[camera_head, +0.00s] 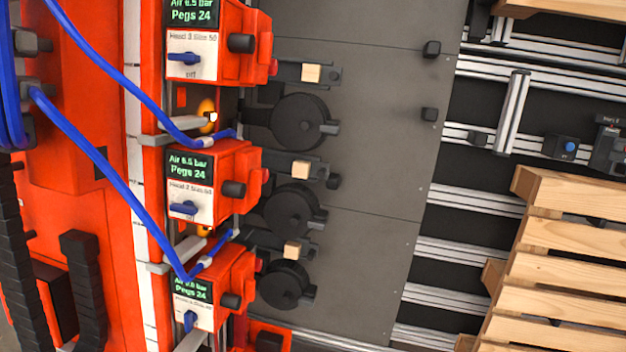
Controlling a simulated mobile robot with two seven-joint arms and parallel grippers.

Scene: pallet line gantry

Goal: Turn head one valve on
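Three orange nailing heads stand in a column at the left, each with a green-lit display and a white label plate with a blue valve handle. The top plate reads about "Head 3", and its handle (184,58) lies level above the word "off". The middle plate seems to read "Head 2", and its handle (183,208) lies level too. The bottom plate (193,304) is too small to read surely, perhaps head one. Its handle (189,321) points up and down, unlike the other two. The displays show "Pegs 24". Neither of my grippers is in view.
Blue hoses (100,180) run across the orange frame to the heads. Black round wheels (299,122) and small wooden blocks (311,73) sit right of the heads on a grey panel (385,180). A slatted wooden pallet (570,235) and metal rails (470,203) stand at the right.

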